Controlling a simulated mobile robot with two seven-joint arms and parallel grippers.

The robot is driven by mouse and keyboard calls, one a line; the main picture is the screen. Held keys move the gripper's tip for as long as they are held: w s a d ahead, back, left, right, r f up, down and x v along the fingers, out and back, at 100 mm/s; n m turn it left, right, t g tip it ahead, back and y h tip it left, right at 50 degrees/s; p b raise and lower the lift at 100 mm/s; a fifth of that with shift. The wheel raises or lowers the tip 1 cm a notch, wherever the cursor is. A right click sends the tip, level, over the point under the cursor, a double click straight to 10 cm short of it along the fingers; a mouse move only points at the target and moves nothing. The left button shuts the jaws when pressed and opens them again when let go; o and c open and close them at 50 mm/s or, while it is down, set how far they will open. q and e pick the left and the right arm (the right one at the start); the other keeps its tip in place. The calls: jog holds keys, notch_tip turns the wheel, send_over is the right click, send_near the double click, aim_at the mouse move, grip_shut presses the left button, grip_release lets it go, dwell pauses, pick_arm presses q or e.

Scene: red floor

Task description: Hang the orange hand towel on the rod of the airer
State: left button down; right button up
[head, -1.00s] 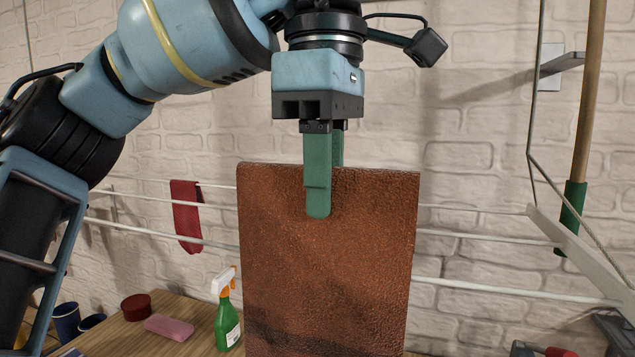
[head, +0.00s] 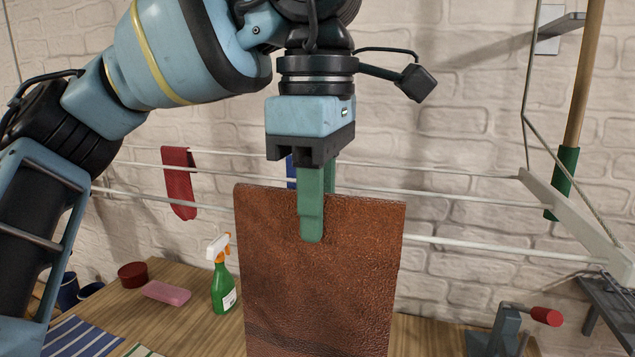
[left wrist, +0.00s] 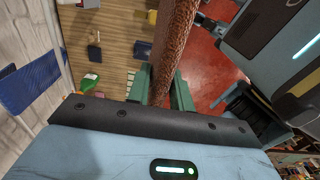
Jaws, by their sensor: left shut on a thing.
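The orange hand towel (head: 320,285), a brownish-orange textured cloth, hangs flat and upright from my left gripper (head: 312,232). The gripper's green fingers are shut on its top edge near the middle. In the left wrist view the towel (left wrist: 176,40) runs edge-on between the green fingers (left wrist: 160,88). The airer has several white rods (head: 465,196) running across the wall behind the towel, with its white side arm (head: 570,215) at the right. The towel hides part of the rods and appears in front of them. My right gripper is not in view.
A red cloth (head: 179,184) hangs on the rods at the left, and a blue cloth (head: 291,172) shows behind my gripper. A vise-like tool (head: 503,330) is at lower right.

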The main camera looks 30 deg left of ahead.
pick_arm(q)
jog(key=shift+f, duration=1.05)
jog(key=c, duration=1.2)
grip_release()
jog(key=shift+o, duration=0.2)
jog(key=shift+r, duration=3.9)
